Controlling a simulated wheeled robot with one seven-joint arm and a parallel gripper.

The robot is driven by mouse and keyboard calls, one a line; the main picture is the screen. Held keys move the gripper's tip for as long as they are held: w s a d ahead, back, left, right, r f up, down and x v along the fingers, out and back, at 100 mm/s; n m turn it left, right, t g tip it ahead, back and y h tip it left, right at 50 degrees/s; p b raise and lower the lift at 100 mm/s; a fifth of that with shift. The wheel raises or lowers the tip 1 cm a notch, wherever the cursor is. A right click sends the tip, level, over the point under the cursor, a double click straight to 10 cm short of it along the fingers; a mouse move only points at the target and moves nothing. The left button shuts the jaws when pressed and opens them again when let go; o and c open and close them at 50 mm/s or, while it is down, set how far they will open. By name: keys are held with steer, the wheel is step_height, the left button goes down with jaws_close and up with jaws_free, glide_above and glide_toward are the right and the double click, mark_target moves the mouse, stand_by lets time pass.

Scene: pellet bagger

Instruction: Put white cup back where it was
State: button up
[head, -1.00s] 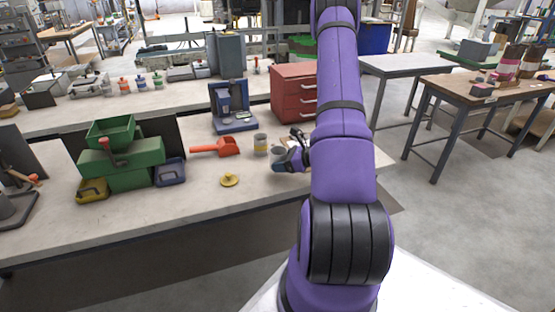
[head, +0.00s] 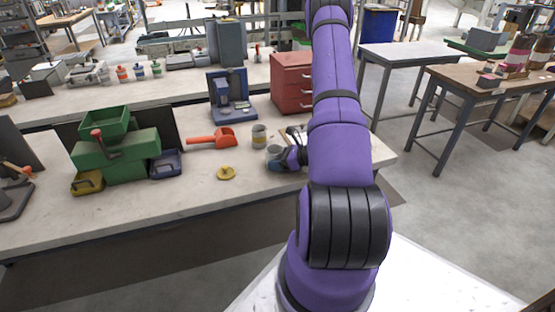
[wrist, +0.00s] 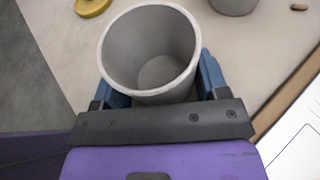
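The white cup (wrist: 150,45), pale grey-white and open at the top, is between the two blue fingers of my gripper (wrist: 160,90) in the wrist view. The fingers lie against its sides, and it looks empty. In the head view the cup (head: 273,151) shows just left of my arm, over the front right part of the bench, with my blue gripper (head: 281,166) at it. Whether its base touches the bench top I cannot tell.
A red drawer unit (head: 292,83) stands at the back.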

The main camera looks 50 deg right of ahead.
steer(key=o, duration=0.3)
